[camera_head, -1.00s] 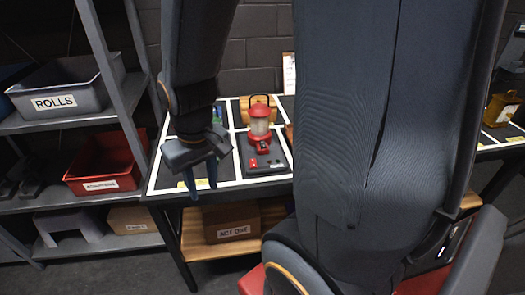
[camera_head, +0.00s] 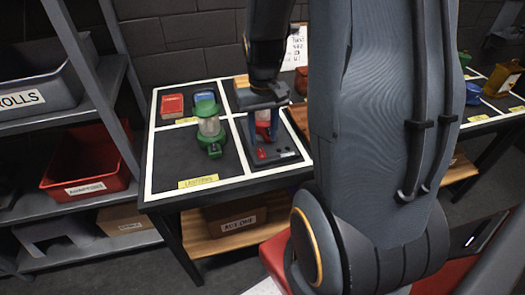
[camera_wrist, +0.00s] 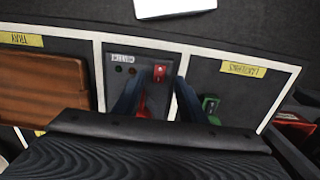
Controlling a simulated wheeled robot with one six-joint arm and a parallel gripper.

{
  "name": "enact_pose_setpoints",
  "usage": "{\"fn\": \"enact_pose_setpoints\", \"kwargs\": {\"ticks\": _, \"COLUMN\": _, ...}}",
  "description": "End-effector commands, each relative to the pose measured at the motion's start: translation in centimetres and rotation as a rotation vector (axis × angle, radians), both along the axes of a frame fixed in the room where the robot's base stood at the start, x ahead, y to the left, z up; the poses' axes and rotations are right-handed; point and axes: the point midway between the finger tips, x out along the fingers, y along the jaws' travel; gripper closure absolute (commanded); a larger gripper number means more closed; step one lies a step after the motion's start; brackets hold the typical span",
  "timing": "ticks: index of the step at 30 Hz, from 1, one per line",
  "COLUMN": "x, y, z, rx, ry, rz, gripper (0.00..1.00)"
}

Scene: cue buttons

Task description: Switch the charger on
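The charger (camera_head: 287,155) is a dark base on the table with a small red switch (camera_head: 261,154) at its front left. In the wrist view the switch (camera_wrist: 160,73) lies beyond my fingertips, beside a label and two small dark round spots. A red lantern (camera_head: 263,128) stands on the charger, mostly hidden by my gripper. My gripper (camera_head: 263,130) points down over the charger, with one finger on each side of the lantern. In the wrist view the fingers of my gripper (camera_wrist: 157,95) are spread, with red parts between them. I cannot tell if they touch the lantern.
A green lantern (camera_head: 209,128) stands in the neighbouring cell to the left, near my gripper. Red (camera_head: 172,105) and blue (camera_head: 204,98) items sit behind it. A wooden tray (camera_wrist: 40,85) fills the cell on the other side. Shelves with bins (camera_head: 90,165) stand at left.

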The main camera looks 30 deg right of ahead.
Motion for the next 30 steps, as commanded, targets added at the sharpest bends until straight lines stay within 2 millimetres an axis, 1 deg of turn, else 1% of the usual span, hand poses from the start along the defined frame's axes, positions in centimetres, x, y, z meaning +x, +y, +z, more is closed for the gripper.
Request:
{"fn": "enact_pose_setpoints", "kwargs": {"ticks": 9, "x": -0.2, "y": 0.1, "z": -4.3, "rx": 0.001, "ry": 0.003, "rz": 0.002, "gripper": 0.62}}
{"fn": "enact_pose_setpoints", "kwargs": {"ticks": 15, "x": -0.1, "y": 0.1, "z": -6.2, "rx": 0.000, "ry": 0.001, "rz": 0.002, "gripper": 0.62}}
{"fn": "enact_pose_setpoints", "kwargs": {"ticks": 19, "x": -0.1, "y": 0.1, "z": -6.7, "rx": 0.000, "ry": 0.000, "rz": 0.003, "gripper": 0.62}}
{"fn": "enact_pose_setpoints", "kwargs": {"ticks": 27, "x": -0.1, "y": 0.1, "z": -6.8, "rx": 0.000, "ry": -0.001, "rz": 0.003, "gripper": 0.62}}
{"fn": "enact_pose_setpoints", "kwargs": {"ticks": 28, "x": -0.1, "y": 0.1, "z": -6.8, "rx": 0.000, "ry": -0.001, "rz": 0.003, "gripper": 0.64}}
{"fn": "enact_pose_setpoints", "kwargs": {"ticks": 30, "x": -0.1, "y": 0.1, "z": -6.8, "rx": 0.000, "ry": -0.001, "rz": 0.003, "gripper": 0.76}}
